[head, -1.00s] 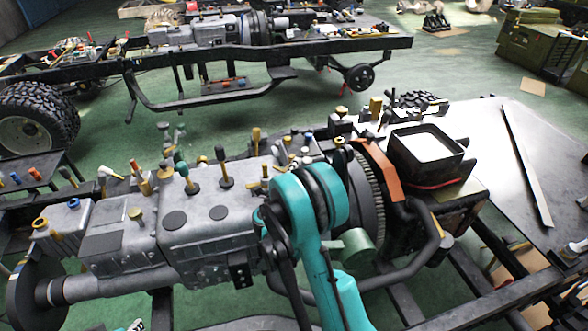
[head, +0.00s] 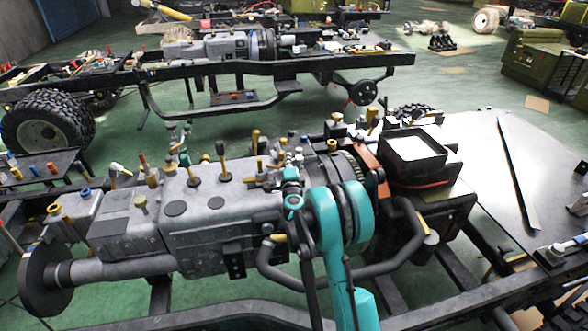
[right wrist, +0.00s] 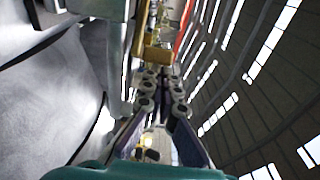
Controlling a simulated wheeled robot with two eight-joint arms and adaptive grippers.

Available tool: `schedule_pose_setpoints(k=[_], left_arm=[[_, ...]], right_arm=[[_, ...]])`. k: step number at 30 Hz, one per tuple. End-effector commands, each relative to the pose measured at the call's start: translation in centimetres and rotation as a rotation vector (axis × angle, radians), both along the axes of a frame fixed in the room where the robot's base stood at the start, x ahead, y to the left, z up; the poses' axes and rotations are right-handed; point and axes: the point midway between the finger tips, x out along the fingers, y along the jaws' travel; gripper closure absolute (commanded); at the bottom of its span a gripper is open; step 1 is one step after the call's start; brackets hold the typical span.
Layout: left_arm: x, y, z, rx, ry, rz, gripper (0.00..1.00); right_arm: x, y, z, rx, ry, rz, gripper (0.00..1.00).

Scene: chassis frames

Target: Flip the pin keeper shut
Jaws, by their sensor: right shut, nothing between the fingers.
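My right gripper (head: 294,165) reaches over the top of the grey engine and gearbox (head: 215,195) from behind my teal arm. It is small in the head view, among several small fittings. In the right wrist view its fingers (right wrist: 161,88) are shut with nothing held. A yellow-gold fitting (right wrist: 158,55) lies beyond the fingertips; I cannot tell whether they touch. I cannot single out the pin keeper with certainty or tell its position. My left gripper is not in view.
Several upright levers and knobs (head: 222,160) stand on the gearbox to the left. A black square box (head: 414,148) and orange strap (head: 368,168) are to the right. A curved dark pipe (head: 345,272) runs in front. A grey panel (head: 490,180) lies far right.

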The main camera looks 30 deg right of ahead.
Motion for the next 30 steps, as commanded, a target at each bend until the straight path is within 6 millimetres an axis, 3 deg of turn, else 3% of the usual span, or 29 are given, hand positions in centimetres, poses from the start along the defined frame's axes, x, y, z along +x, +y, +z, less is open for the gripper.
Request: schedule_pose_setpoints(k=[12,30], left_arm=[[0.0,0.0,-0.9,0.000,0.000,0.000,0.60],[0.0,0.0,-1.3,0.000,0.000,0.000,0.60]], right_arm=[[1.2,0.1,0.0,-0.001,0.000,0.314,1.00],[0.8,0.5,-0.1,-0.001,0.000,0.316,1.00]])
